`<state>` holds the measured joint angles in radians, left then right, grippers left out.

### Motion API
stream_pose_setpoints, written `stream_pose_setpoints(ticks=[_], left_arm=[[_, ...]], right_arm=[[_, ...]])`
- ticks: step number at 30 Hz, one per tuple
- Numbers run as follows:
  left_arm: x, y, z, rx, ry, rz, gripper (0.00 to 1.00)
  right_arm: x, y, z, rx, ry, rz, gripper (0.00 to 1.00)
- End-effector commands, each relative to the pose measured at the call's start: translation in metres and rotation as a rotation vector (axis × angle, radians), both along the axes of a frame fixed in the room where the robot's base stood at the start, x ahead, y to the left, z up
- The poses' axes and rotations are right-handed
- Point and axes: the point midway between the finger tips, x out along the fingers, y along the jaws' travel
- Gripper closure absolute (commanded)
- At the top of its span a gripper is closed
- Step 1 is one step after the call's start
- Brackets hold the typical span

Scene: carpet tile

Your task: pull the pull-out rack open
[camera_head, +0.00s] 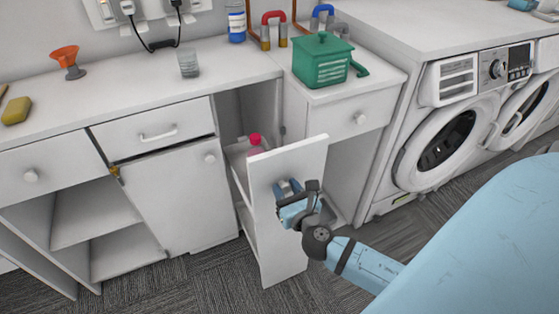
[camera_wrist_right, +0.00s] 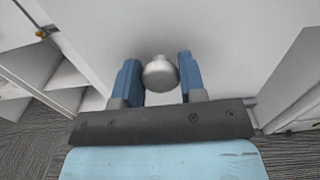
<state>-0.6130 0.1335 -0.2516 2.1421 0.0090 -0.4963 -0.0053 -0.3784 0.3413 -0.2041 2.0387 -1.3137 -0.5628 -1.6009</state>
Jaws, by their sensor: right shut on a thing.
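The pull-out rack (camera_head: 290,158) is a narrow white unit in the lower cabinets, and its tall front panel stands well out from the cabinet face. A bottle with a pink cap (camera_head: 255,140) sits on its upper shelf, partly hidden. My right gripper (camera_head: 287,188) is at the outer face of the panel. In the right wrist view, its blue fingers (camera_wrist_right: 160,76) are shut on the round metal knob (camera_wrist_right: 160,71), one on each side. In the head view the gripper hides the knob. My left gripper is not in view.
A drawer cabinet (camera_head: 352,119) with a green container (camera_head: 321,61) on top stands right of the rack. Washing machines (camera_head: 445,140) stand farther right. A closed cabinet door (camera_head: 178,195) is on the left. Carpet (camera_head: 215,282) in front is clear.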

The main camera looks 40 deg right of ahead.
Motion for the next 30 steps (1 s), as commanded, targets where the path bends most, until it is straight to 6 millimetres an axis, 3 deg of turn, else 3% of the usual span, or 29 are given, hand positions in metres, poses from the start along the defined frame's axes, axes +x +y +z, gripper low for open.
stream_pose_setpoints(ticks=[9, 23, 24, 26, 30], left_arm=[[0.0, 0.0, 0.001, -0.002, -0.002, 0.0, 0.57], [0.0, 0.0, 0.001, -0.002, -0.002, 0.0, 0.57], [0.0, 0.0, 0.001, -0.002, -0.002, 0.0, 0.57], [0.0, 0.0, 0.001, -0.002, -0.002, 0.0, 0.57], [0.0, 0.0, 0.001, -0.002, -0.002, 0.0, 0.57]], right_arm=[[-0.022, 0.005, 0.0, 0.001, 0.001, -0.001, 1.0], [-0.024, 0.006, 0.0, 0.001, 0.0, 0.0, 1.0], [-0.024, 0.006, 0.0, 0.001, 0.0, 0.0, 0.53], [-0.024, 0.006, 0.0, 0.001, 0.0, 0.0, 0.4], [-0.024, 0.006, 0.0, 0.001, 0.0, 0.0, 0.4]])
